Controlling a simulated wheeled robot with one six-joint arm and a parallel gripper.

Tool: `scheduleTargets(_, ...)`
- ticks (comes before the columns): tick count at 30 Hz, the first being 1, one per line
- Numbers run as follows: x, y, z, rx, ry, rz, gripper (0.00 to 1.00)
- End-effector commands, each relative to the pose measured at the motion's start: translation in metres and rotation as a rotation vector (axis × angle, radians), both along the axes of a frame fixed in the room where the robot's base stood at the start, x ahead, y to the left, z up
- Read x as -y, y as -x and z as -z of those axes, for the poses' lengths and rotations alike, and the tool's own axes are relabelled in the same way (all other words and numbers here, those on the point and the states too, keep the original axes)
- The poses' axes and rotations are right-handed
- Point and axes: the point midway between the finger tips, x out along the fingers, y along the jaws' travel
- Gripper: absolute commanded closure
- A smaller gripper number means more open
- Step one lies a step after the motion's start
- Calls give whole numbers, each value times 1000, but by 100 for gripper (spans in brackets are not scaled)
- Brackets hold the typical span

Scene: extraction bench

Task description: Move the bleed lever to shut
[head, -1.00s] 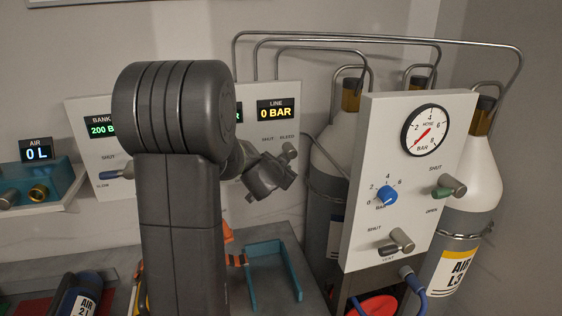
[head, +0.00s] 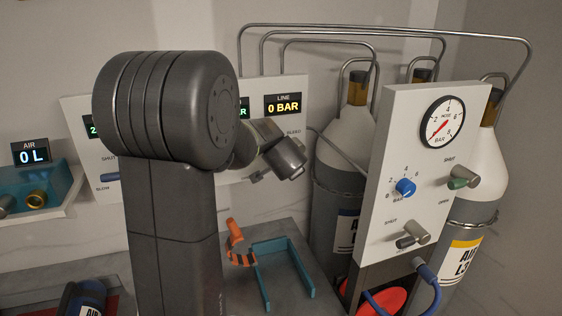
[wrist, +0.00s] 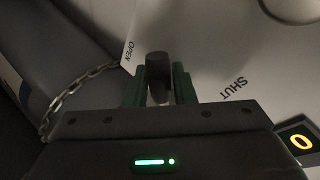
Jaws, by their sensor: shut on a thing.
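The bleed lever's dark grey handle (wrist: 158,78) shows in the wrist view, between the two green fingers of my gripper (wrist: 158,90), which is shut on it. The handle lies closer to the OPEN lettering than to the SHUT lettering on the white panel. In the head view my gripper (head: 258,176) is at the right part of the back panel (head: 300,120), below the LINE display (head: 283,105), which reads 0 BAR. The lever itself cannot be made out there behind my gripper and wrist.
A chain (wrist: 75,97) hangs beside the panel in the wrist view. A white gauge panel (head: 405,150) with a blue knob and levers stands at right, before gas cylinders (head: 345,160). A teal bracket (head: 268,285) and an orange-and-black item (head: 238,245) are on the bench below.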

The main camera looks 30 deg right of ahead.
Motion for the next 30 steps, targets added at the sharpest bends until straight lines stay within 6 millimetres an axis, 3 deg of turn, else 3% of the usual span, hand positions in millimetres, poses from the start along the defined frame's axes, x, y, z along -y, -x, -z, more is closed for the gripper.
scheduleTargets(18, -6, -2, -22, 100, -403, 0, 100)
scheduleTargets(30, -7, -2, -28, 134, -548, -1, 100)
